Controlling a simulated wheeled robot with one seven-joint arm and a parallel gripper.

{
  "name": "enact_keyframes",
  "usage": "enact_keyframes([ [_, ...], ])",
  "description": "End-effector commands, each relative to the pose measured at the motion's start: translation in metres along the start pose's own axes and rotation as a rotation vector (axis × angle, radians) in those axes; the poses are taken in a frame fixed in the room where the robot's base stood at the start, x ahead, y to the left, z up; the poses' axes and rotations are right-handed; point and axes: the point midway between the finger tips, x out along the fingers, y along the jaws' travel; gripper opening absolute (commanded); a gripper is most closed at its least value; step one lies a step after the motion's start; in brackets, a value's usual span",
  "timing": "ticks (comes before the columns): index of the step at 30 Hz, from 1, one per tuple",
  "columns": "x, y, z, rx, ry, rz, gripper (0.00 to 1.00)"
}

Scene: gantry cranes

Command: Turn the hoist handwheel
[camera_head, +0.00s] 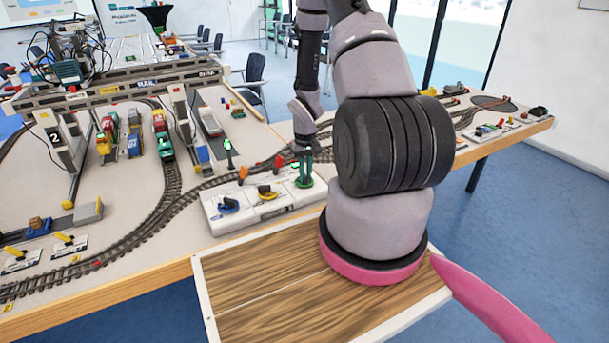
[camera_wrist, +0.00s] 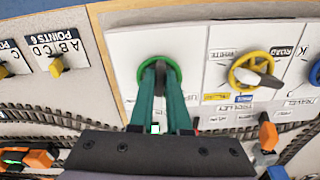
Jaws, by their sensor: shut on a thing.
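A green handwheel (camera_head: 303,182) stands at the right end of the white control panel (camera_head: 262,207). In the wrist view the green handwheel (camera_wrist: 172,66) shows as a ring at the fingertips. My gripper (camera_head: 305,168) points down onto it, and its two teal fingers are shut on it; the gripper also fills the lower middle of the wrist view (camera_wrist: 160,76). Its own label is hidden, so the name hoist cannot be read. A yellow handwheel (camera_wrist: 251,70) with a dark knob sits beside it, near a label that seems to read TROLLEY. A blue handwheel (camera_head: 228,205) is at the panel's left end.
The model gantry crane (camera_head: 120,88) spans several trains at the left. My arm covers the table right of the panel. Yellow point levers (camera_head: 65,238) lie at the left front.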

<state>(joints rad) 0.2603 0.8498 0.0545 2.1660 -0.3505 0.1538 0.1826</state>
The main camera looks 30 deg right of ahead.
Motion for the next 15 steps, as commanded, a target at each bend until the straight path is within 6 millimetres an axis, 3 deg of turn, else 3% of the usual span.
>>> enact_keyframes([
  [15,-0.0005,0.0022,-0.0008,-0.186,0.001,0.0,0.0],
])
